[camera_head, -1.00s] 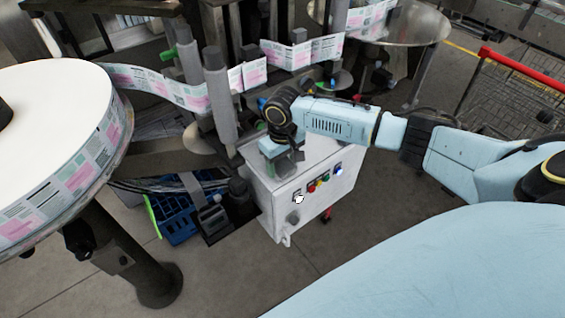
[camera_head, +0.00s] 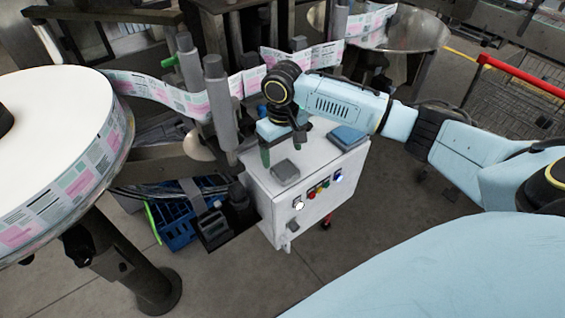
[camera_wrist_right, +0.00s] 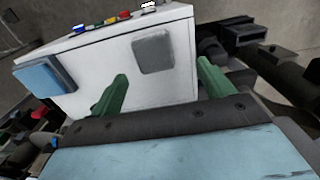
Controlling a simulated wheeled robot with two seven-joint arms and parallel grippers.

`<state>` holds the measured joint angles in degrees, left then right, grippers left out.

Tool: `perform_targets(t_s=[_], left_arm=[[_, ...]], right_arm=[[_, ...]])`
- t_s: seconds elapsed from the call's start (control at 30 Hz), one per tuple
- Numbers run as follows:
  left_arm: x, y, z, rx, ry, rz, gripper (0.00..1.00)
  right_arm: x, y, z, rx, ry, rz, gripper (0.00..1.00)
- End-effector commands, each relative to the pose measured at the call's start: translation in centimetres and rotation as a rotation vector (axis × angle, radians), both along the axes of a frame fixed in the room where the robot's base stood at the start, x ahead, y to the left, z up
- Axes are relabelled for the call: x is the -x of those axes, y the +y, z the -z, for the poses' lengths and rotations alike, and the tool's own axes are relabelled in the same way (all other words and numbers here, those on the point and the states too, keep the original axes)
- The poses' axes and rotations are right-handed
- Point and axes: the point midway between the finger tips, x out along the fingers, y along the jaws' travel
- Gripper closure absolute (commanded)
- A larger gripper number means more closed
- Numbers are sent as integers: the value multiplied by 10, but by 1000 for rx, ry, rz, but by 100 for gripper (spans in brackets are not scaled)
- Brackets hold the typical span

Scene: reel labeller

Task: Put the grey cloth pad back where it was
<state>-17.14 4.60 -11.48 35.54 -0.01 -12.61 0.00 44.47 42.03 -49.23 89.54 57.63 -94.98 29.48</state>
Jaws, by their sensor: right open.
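The grey cloth pad (camera_head: 285,171) lies flat on the top of the white cabinet, near its front left edge. In the right wrist view the pad (camera_wrist_right: 153,52) lies ahead of and between my fingers, apart from them. My right gripper (camera_head: 282,149) is above the left back part of the cabinet top, just behind the pad. Its green fingers (camera_wrist_right: 162,74) are spread with nothing between them. My left gripper is in neither view.
A blue pad (camera_head: 347,137) lies at the right of the cabinet top (camera_head: 315,158). Buttons (camera_head: 318,188) line the cabinet front. Rollers (camera_head: 220,105) with a label web stand close to the left. A large label reel (camera_head: 60,150) is at far left.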

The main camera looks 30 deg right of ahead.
Motion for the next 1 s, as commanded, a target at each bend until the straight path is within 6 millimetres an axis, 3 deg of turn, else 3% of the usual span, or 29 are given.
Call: perform_targets(t_s=[0.1,0.23,0.63,0.77,1.0], left_arm=[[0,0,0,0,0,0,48],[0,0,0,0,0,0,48],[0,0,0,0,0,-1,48],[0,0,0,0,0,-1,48],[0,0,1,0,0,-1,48]], right_arm=[[0,0,-22,-1,-2,-2,20],[0,0,-36,0,-1,1,20],[0,0,-42,0,0,0,20],[6,11,-31,-9,-1,-31,20],[47,70,20,-74,-57,-193,20]])
